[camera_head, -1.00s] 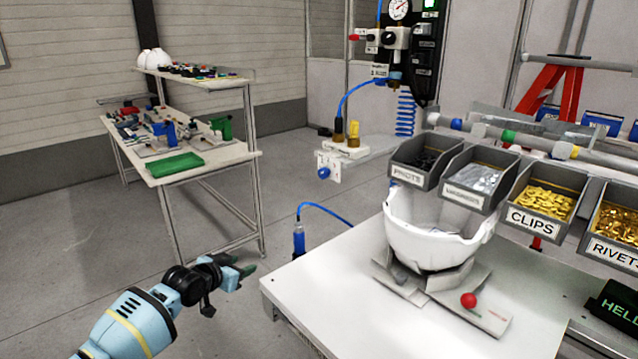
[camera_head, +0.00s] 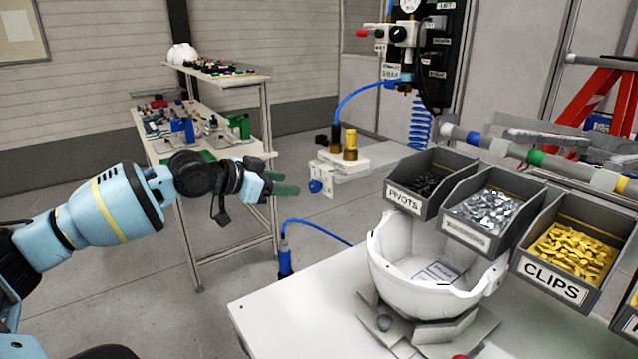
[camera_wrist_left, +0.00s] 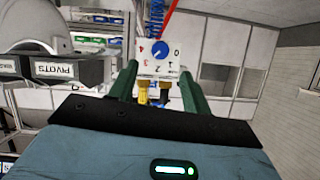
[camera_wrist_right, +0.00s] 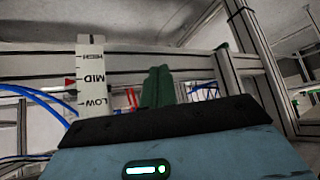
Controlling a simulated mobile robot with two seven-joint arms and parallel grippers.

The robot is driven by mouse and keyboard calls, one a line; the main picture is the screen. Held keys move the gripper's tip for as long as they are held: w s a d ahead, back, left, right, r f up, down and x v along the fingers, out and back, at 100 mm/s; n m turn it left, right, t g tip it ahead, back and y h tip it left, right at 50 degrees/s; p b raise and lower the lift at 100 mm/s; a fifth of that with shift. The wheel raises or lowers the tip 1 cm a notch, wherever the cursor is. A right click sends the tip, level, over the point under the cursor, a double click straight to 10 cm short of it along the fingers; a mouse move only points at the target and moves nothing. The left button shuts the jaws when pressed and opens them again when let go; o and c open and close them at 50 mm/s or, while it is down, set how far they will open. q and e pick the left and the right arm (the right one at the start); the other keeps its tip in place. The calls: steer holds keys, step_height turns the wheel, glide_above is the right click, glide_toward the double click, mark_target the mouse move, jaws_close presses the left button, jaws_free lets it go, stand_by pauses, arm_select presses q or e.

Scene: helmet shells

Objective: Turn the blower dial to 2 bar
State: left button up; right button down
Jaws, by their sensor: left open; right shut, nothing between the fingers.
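The blower dial is a blue knob (camera_head: 315,186) on the front of a white block with brass and yellow fittings on top. In the left wrist view the knob (camera_wrist_left: 161,48) sits on a white plate (camera_wrist_left: 148,68) numbered 0 to 4, seen turned over; I cannot tell where its pointer stands. My left gripper (camera_head: 286,184) is open and empty, just left of the dial in the head view. In the left wrist view its green fingers (camera_wrist_left: 159,70) frame the plate from both sides, apart from the knob. My right gripper (camera_wrist_right: 157,82) is shut and empty, away from the dial.
A white helmet shell (camera_head: 425,272) sits on the white table (camera_head: 285,318) below parts bins, including pivots (camera_head: 432,172) and clips (camera_head: 570,252). A blue hose rises behind the dial block. A HIGH/MID/LOW scale (camera_wrist_right: 91,80) stands near my right gripper.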

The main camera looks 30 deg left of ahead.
mark_target(311, 187)
arm_select(q)
steer(key=shift+x, duration=3.8)
steer(key=c, duration=1)
